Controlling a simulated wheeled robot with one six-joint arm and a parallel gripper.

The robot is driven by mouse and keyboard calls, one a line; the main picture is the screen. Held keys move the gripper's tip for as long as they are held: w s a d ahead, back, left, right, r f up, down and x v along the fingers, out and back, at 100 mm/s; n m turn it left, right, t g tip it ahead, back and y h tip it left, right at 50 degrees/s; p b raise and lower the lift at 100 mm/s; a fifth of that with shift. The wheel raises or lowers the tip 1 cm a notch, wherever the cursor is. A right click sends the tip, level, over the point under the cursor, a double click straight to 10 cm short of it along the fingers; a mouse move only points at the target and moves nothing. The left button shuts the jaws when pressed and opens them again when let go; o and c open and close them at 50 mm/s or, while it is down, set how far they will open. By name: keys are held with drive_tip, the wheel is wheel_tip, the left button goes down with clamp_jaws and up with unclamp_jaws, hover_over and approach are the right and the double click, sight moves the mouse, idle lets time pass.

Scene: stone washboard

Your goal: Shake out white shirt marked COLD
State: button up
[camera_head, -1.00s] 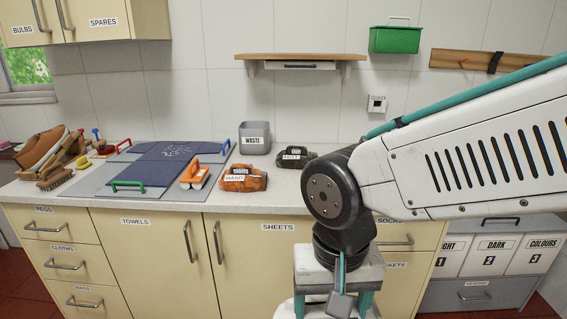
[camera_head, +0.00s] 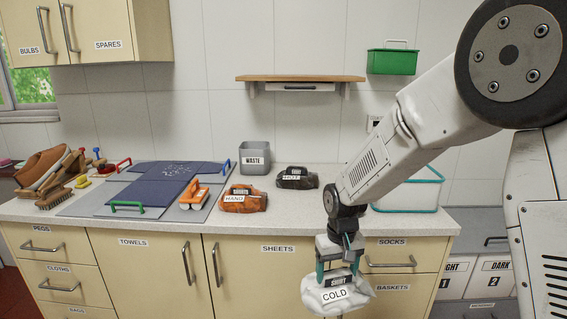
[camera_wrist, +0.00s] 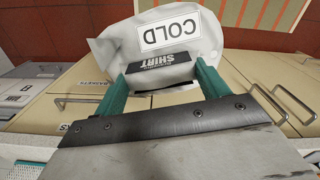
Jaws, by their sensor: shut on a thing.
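The white shirt (camera_head: 333,299) is a crumpled white bundle with a COLD label and a dark SHIRT tag. My gripper (camera_head: 336,277) is shut on it at its dark tag and holds it in the air in front of the cabinet doors, below the counter top. In the wrist view the shirt (camera_wrist: 205,45) hangs beyond the teal fingers of my gripper (camera_wrist: 160,85), and its COLD label shows upside down.
The counter holds an orange bundle marked HAND (camera_head: 246,201), a dark bundle (camera_head: 297,179), a grey WASTE bin (camera_head: 255,158) and a blue cloth (camera_head: 150,194) on a board. A teal-rimmed white basket (camera_head: 408,196) stands at the counter's right end. Drawer handles (camera_head: 391,262) project near the shirt.

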sight(358, 274)
drive_tip(key=shift+m, duration=0.6)
drive_tip(key=d+f, duration=0.2)
drive_tip(key=w+d+f, duration=0.1)
drive_tip(key=d+f, duration=0.1)
drive_tip(key=w+d+f, duration=0.1)
drive_tip(key=d+f, duration=0.1)
drive_tip(key=shift+w+d+f, duration=0.1)
drive_tip(key=shift+d, duration=0.15)
drive_tip(key=d+f+m, duration=0.1)
drive_tip(key=d+f, duration=0.4)
wheel_tip(358, 274, up, 9)
drive_tip(key=s+d, duration=0.1)
wheel_tip(358, 274, down, 9)
drive_tip(key=shift+d+f, duration=0.2)
